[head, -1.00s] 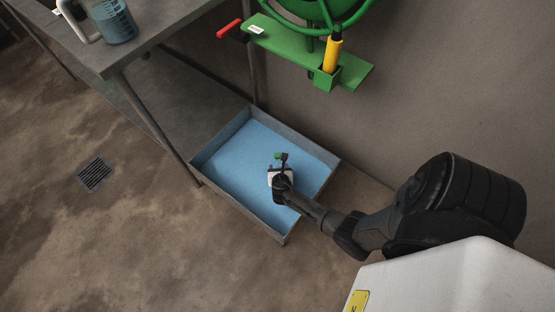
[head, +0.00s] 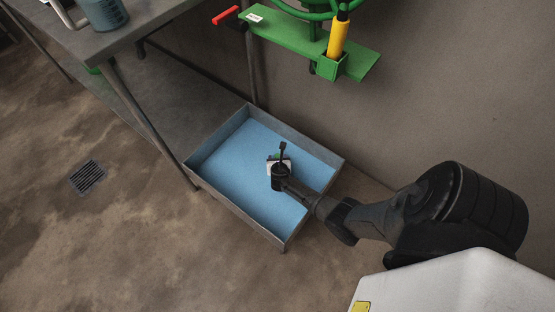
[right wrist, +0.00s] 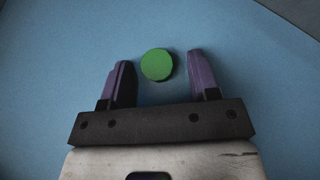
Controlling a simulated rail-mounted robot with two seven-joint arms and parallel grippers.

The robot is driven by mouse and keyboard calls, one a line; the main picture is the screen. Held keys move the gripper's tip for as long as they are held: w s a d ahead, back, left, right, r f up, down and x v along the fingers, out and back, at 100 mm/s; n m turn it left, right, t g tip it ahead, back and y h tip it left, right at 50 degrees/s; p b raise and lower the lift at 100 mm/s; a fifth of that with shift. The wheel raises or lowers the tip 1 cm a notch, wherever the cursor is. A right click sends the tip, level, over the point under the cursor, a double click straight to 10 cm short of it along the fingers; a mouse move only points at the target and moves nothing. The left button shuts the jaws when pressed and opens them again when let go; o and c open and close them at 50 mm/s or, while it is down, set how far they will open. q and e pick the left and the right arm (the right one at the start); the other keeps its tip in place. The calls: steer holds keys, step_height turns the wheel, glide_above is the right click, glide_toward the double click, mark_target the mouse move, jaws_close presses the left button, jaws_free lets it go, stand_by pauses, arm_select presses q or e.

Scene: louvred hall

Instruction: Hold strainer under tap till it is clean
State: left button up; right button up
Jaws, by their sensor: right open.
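I do not make out a strainer or a tap in either view. My right gripper (head: 282,150) is over the blue-floored grey tray (head: 218,204). In the right wrist view, its two purple fingers (right wrist: 160,66) stand apart. A round green thing (right wrist: 157,65) shows between the fingertips, with a gap on each side, against the blue floor. I cannot tell how far below the fingers it is. In the head view my gripper mostly hides it. My left gripper is out of view.
A grey table (head: 110,43) at upper left carries a blue container (head: 104,12). A green wall bracket (head: 290,41) with a red handle (head: 225,15) and a yellow piece (head: 338,40) hangs above the tray. A drain grate (head: 88,177) lies in the open floor at left.

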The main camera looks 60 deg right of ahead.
steer(key=shift+c, duration=0.4)
stand_by(0.3)
jaws_close()
stand_by(0.5)
